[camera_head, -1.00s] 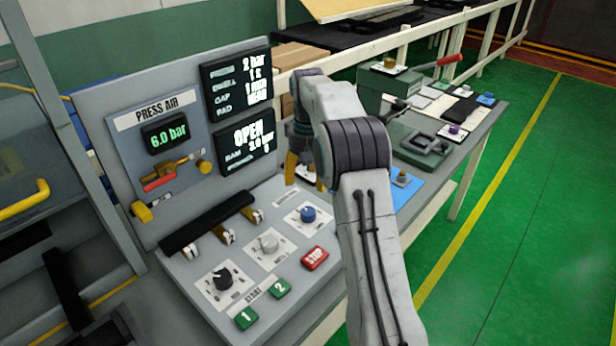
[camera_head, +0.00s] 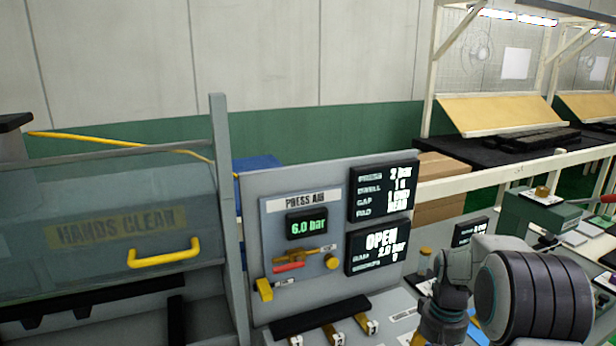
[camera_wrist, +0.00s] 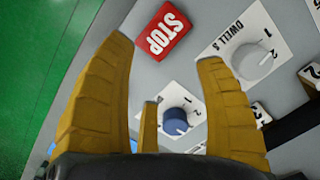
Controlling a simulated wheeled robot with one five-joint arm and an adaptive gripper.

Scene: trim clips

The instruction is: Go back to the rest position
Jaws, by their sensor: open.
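My gripper (camera_wrist: 175,75) is open and empty in the wrist view, its yellow fingers spread above the grey control panel. A blue knob (camera_wrist: 174,121) shows between the fingers, and I cannot tell how far below them it is. A red STOP button (camera_wrist: 164,30) lies beyond the left fingertip. A grey dwell knob (camera_wrist: 252,62) lies beyond the right fingertip. In the head view my arm stands at the lower right, and the gripper's fingers are mostly hidden at the bottom edge.
The upright press air panel (camera_head: 335,190) carries a gauge reading 6.0 bar and two screens, one reading OPEN. A clear guard with a yellow handle (camera_head: 165,253) stands at the left. A green clamp device (camera_head: 540,218) is on the bench at the right. Cardboard boxes (camera_head: 440,185) stand behind.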

